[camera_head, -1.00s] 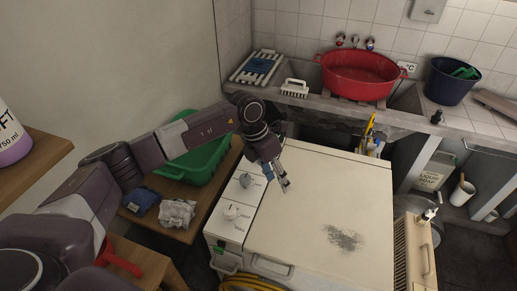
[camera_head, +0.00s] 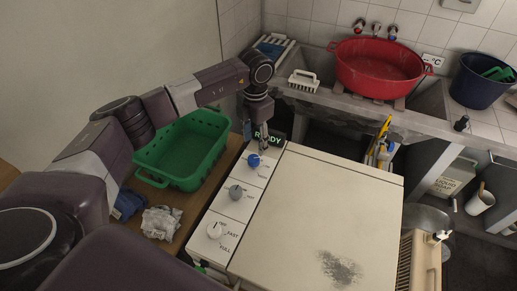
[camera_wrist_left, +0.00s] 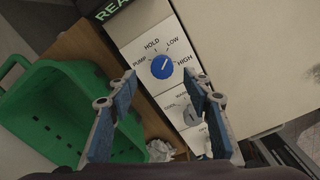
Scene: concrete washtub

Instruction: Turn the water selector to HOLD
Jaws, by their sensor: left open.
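The water selector is a blue round knob (camera_head: 253,160) on the white control strip at the left of the washing machine. In the left wrist view the knob (camera_wrist_left: 161,67) has the words PUMP, HOLD, LOW and HIGH around it. A small pale mark shows on its face; it seems to lean toward LOW, but I cannot be sure. My left gripper (camera_head: 263,151) points down just above and behind the knob. Its two blue-grey fingers are open and empty, one on each side below the knob in the wrist view (camera_wrist_left: 163,78). My right gripper is out of view.
A grey knob (camera_head: 236,192) and a white knob (camera_head: 214,230) sit nearer on the strip. A READY display (camera_head: 271,137) stands behind the blue knob. A green basket (camera_head: 185,150) is close on the left. The machine's flat lid (camera_head: 320,210) is clear on the right.

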